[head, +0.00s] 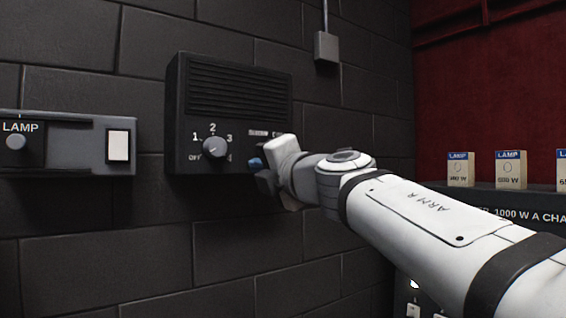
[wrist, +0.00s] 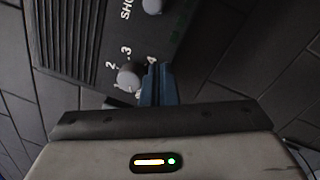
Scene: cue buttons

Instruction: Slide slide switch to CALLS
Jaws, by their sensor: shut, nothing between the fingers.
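The black wall box (head: 180,130) has a speaker grille and a round grey knob (head: 214,147) with marks OFF and 1 to 4. A partly covered label beginning "SHO" (head: 262,133) is right of the knob. My gripper (head: 255,162) is at the box's lower right, its blue fingers shut and empty. In the wrist view the fingers (wrist: 157,84) lie beside the knob (wrist: 130,76), near the 4. A pale rounded control (wrist: 152,5) next to the label is cut by the top edge; it may be the slide switch. The word CALLS is not readable.
A grey panel (head: 75,125) with a LAMP knob and a pale rocker is at left. A small conduit box (head: 326,46) is above right. Lamp boxes (head: 511,169) stand on a dark ledge at right. Below the black box is bare brick wall.

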